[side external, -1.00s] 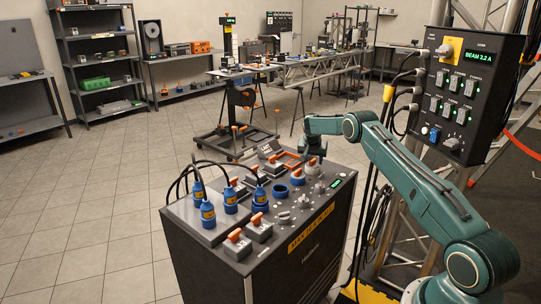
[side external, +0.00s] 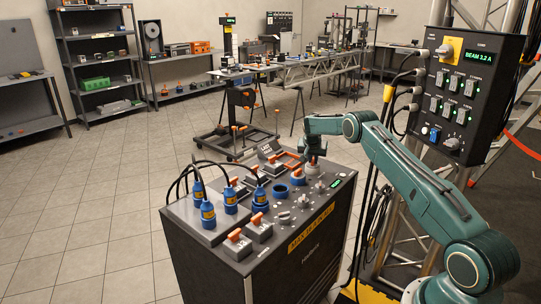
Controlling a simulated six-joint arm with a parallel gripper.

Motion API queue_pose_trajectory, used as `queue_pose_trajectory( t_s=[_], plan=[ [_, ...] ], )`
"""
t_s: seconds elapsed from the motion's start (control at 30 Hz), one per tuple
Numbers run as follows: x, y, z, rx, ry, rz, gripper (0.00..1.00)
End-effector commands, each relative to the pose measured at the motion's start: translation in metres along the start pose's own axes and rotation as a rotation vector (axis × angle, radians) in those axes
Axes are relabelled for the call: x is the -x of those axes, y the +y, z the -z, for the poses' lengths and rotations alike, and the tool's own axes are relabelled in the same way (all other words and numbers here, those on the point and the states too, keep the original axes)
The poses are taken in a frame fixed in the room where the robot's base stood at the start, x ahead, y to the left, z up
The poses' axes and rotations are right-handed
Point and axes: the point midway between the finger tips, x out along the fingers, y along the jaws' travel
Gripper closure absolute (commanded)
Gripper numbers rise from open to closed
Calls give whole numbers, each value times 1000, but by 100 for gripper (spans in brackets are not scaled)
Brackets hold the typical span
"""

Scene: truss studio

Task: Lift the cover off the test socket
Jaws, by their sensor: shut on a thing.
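My gripper (side external: 313,156) points down at the far right of the sloped control desk top and is shut on a small grey cover (side external: 312,170). The fingers are small and partly hidden by the wrist. The cover is at or just above the desk surface; I cannot tell whether a gap lies under it. The test socket beneath it cannot be made out. A blue round socket (side external: 298,179) sits just left of and nearer than the cover.
The desk (side external: 307,233) carries an open blue ring (side external: 280,192), several blue plugs with black cables (side external: 208,213), orange-handled switches (side external: 238,245), grey knobs (side external: 283,218) and an orange frame (side external: 291,157). A control box (side external: 466,90) hangs at the right.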

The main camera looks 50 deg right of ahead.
Motion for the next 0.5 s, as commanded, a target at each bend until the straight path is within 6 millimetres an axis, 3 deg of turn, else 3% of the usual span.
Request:
queue_pose_trajectory(
  t_s=[0.23, 0.5],
  plan=[
    [13, 0, 8, -1, 2, 0, 100],
    [46, -1, 27, 0, 3, 2, 100]
  ],
)
